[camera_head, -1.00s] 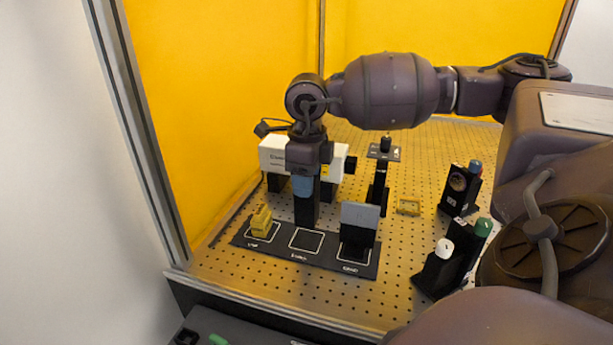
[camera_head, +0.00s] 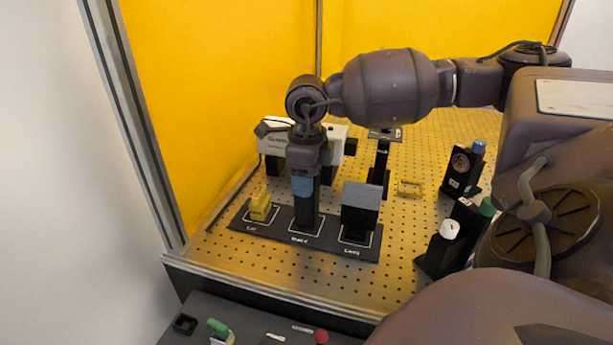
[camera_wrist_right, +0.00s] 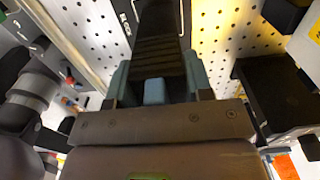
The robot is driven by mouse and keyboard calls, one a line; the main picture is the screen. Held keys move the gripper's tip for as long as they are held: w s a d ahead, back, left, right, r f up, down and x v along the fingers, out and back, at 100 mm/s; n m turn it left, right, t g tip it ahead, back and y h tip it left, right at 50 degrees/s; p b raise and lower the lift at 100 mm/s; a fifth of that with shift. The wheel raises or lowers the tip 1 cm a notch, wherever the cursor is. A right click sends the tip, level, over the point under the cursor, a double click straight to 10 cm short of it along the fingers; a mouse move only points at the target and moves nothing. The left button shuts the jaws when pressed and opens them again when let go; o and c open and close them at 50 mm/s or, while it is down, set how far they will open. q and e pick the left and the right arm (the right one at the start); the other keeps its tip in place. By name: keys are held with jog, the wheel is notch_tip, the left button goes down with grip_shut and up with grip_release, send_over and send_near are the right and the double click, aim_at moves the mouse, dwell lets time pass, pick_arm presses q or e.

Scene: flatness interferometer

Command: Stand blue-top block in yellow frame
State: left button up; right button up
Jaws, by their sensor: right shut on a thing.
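My right gripper (camera_head: 304,182) points down over the black three-square mat (camera_head: 272,237). It is shut on the blue-top block (camera_head: 305,212), a tall black block. The block hangs upright from the fingers over the middle square; I cannot tell whether its foot touches the mat. In the right wrist view, the blue top (camera_wrist_right: 154,91) lies between the teal fingers, with the dark body beyond. A small flat yellow frame (camera_head: 410,188) lies on the perforated table, right of the mat. My left gripper is not in view.
A yellow piece (camera_head: 260,204) stands on the mat's left square and a grey-topped black block (camera_head: 361,206) on its right one. A white instrument (camera_head: 275,143) is behind. Black holders with coloured knobs (camera_head: 463,170) stand right of the frame.

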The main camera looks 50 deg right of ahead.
jog(key=shift+f, duration=0.3)
dwell(0.7)
jog(key=o, duration=1.2)
jog(key=shift+c, duration=0.2)
jog(key=shift+r, duration=0.1)
jog(key=shift+r+p, duration=1.35)
jog(key=shift+r, duration=2.05)
jog(key=shift+f, duration=0.1)
